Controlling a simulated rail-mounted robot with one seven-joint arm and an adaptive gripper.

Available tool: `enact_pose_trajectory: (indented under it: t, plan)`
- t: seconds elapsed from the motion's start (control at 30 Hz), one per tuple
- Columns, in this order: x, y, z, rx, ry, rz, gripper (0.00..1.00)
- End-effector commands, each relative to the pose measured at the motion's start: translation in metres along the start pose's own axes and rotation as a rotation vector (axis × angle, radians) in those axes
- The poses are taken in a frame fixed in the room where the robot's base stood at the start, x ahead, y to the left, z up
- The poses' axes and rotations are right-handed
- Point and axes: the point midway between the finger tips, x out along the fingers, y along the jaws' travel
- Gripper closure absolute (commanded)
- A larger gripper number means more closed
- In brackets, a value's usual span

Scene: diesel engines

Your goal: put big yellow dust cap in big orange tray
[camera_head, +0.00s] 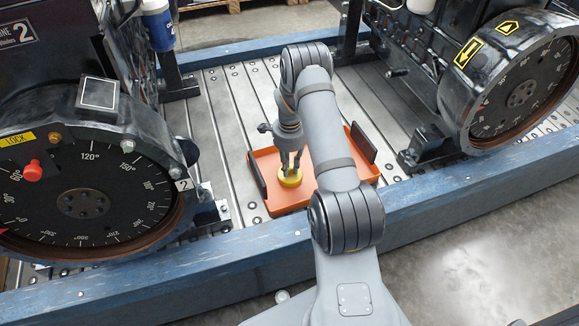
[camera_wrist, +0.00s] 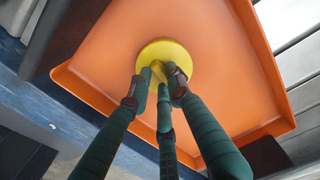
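The big orange tray (camera_head: 284,203) lies on the ribbed metal deck between the two engines; it fills much of the wrist view (camera_wrist: 100,55). The big yellow dust cap (camera_head: 290,179) is over the tray floor, inside its rim; whether it touches the floor I cannot tell. It shows as a round disc with a raised grip in the wrist view (camera_wrist: 171,48). My gripper (camera_head: 291,166) points down at the cap. In the wrist view its fingertips (camera_wrist: 160,82) close around the cap's raised grip, partly hiding it.
Dark handles (camera_head: 363,144) stand at the tray's left and right sides. Engines with round dials (camera_head: 85,200) (camera_head: 515,95) flank the tray. A blue frame beam (camera_head: 250,241) runs along the front. Bare deck lies behind the tray.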

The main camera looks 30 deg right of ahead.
Motion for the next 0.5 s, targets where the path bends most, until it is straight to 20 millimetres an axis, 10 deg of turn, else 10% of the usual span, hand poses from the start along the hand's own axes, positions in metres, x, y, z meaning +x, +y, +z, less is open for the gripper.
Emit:
enact_pose_trajectory:
  t: [0.5]
  plan:
    - [-0.0023,0.0001,0.0000,0.000,0.000,0.000,0.67]
